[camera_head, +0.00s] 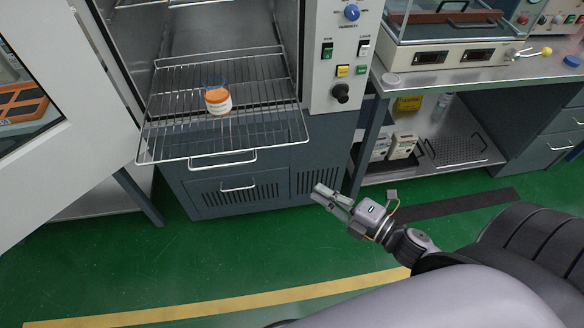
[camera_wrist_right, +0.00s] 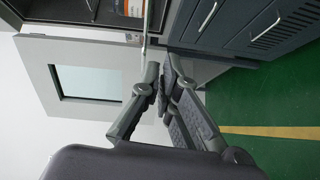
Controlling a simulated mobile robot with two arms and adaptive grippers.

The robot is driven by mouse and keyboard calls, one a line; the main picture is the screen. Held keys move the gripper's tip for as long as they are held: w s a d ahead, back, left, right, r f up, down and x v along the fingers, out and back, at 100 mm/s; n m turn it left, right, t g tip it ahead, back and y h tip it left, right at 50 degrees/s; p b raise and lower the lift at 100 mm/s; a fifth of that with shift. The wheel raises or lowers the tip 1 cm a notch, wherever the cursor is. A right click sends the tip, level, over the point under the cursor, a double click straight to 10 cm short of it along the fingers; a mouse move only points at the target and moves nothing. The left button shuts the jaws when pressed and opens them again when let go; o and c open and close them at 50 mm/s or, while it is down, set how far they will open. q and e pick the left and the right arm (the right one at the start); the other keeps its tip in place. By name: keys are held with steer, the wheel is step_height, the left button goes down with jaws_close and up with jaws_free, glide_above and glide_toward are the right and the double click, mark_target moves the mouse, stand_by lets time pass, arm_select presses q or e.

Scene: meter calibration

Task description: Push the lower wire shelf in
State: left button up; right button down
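The lower wire shelf (camera_head: 265,130) is pulled out of the open chamber of a cabinet. Its front edge and handle (camera_head: 222,161) stick out past the cabinet front. A white jar with an orange band (camera_head: 218,101) stands upright on the shelf. My right gripper (camera_head: 318,195) is below and to the right of the shelf's front corner, apart from it and empty. In the right wrist view its fingers (camera_wrist_right: 162,75) meet closely at the tips. A thin pale edge (camera_wrist_right: 146,28) shows just beyond them, likely the shelf. My left gripper is out of view.
The open white cabinet door (camera_head: 75,120) stands at the left. A drawer handle (camera_head: 238,188) is below the shelf. A control panel with knobs (camera_head: 340,50) is right of the chamber. A steel bench (camera_head: 480,75) stands further right. Green floor in front is clear.

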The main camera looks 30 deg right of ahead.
steer(key=w+a+r+n+p, duration=0.1)
steer(key=w+a, duration=0.1)
steer(key=w, duration=0.4)
steer(key=w+a+r+y+p, duration=0.1)
steer(key=w+a, duration=0.2)
steer(key=w, duration=0.3)
steer(key=shift+r+n, duration=0.3)
steer(key=shift+n, duration=0.1)
